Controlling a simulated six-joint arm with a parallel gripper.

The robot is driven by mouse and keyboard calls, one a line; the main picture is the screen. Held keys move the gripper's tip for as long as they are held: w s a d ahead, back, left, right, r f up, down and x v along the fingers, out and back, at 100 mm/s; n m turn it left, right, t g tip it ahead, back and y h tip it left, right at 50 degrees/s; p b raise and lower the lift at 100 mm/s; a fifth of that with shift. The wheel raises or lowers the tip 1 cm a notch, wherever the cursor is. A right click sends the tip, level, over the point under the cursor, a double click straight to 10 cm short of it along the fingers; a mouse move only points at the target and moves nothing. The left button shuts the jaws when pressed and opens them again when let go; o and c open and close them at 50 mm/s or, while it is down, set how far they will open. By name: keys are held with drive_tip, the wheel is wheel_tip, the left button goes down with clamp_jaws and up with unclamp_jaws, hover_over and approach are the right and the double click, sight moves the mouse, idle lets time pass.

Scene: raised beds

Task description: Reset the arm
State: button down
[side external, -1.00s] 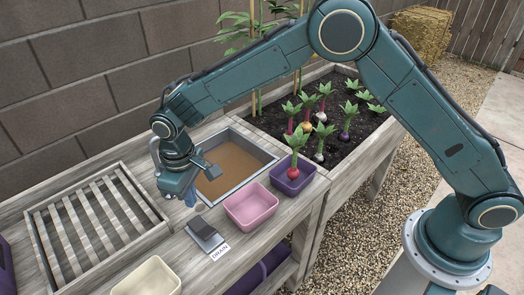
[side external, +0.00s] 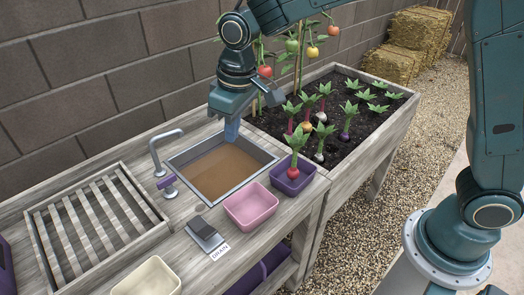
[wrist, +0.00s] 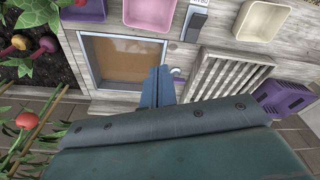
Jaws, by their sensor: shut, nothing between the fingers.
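My gripper (side external: 231,130) is shut and empty. In the side external view it is raised above the back part of the sink basin (side external: 181,161), which holds brownish water. In the wrist view my gripper (wrist: 157,82) points down with its blue fingers together, and the basin (wrist: 84,63) shows beyond them. My arm reaches in from the upper right of the side external view.
A faucet (side external: 154,157) stands left of the basin. Pink (side external: 250,220), purple (side external: 280,182) and cream (side external: 150,280) bins sit along the front; a radish is in the purple one. A slatted rack (side external: 85,229) is left. A planted bed (side external: 375,137) and tomato vines (side external: 292,46) are right.

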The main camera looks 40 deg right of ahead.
drive_tip(key=s+d+r+m+t, duration=0.2)
drive_tip(key=s+d+r, duration=0.3)
drive_tip(key=s+d, duration=0.3)
drive_tip(key=s+d+r+m+t, duration=0.1)
drive_tip(key=s+d+r, duration=0.4)
drive_tip(key=s+d, duration=0.3)
drive_tip(key=s+d+f+m+t, duration=0.1)
drive_tip(key=s, duration=0.8)
drive_tip(key=shift+d+f+h, duration=0.3)
drive_tip(key=shift+f, duration=0.05)
